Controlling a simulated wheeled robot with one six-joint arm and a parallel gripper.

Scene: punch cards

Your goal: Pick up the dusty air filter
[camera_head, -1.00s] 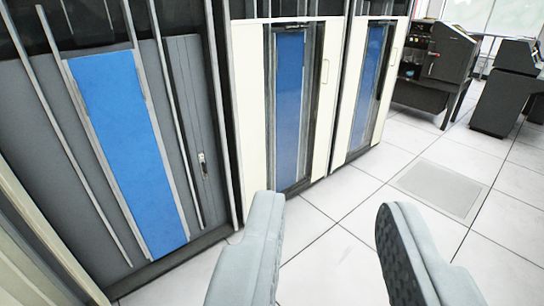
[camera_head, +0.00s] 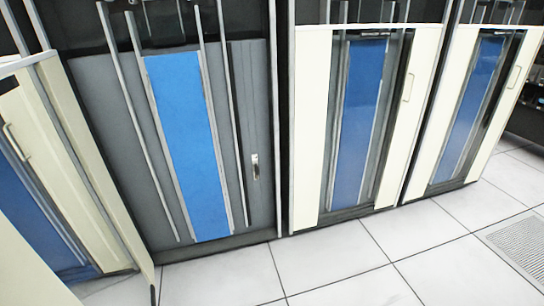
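I cannot make out anything that is clearly the dusty air filter. A tall cabinet (camera_head: 110,120) stands in the middle left, with a grey front, vertical metal rails and a flat, bright blue panel (camera_head: 190,140) down its centre. I cannot tell what that blue panel is. A small metal latch (camera_head: 255,167) sits to the right of it. My gripper does not show in this view.
A cream door (camera_head: 75,165) stands at an angle on the left. Two cream cabinets with blue strips (camera_head: 358,120) (camera_head: 470,110) stand to the right. The white tile floor (camera_head: 340,260) in front is clear. A floor grille (camera_head: 520,245) lies at the far right.

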